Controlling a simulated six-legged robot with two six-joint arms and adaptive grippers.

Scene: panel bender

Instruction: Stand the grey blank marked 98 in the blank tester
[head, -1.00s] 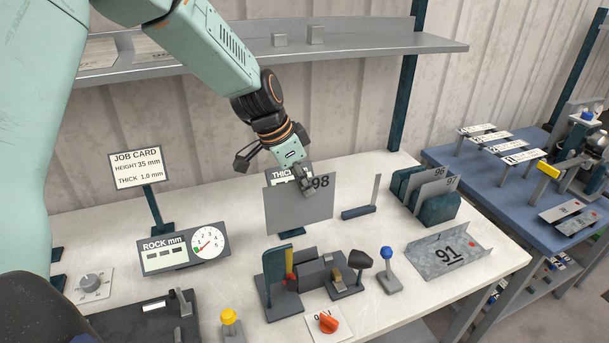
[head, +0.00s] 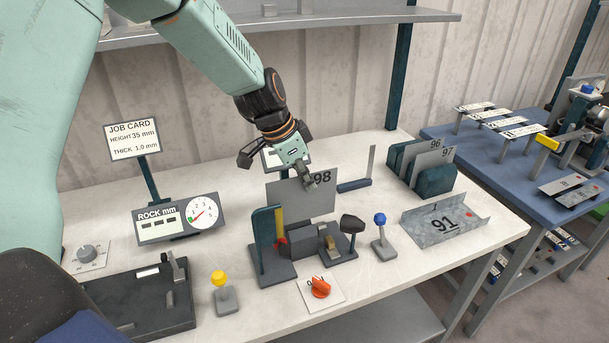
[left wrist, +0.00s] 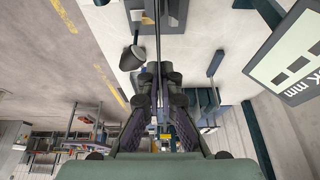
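The grey blank marked 98 (head: 290,196) is upright in the head view, just behind a small bench device with a teal upright, a yellow stripe and dark blocks (head: 272,262). This device is probably the blank tester, though no label shows. Its parts hide the blank's lower left edge, so I cannot tell whether the blank touches it. My left gripper (head: 308,180) is shut on the blank's upper right part. In the left wrist view, the fingers (left wrist: 158,78) close on the blank, seen edge-on as a thin dark line (left wrist: 157,38). My right gripper is not in view.
The gauge marked ROCK (head: 178,218) and job card (head: 132,140) stand left. A yellow-knobbed post (head: 222,292), red knob (head: 320,288) and blue-knobbed lever (head: 381,238) stand in front. Right are a rack of blanks (head: 436,182) and a tray marked 91 (head: 445,222).

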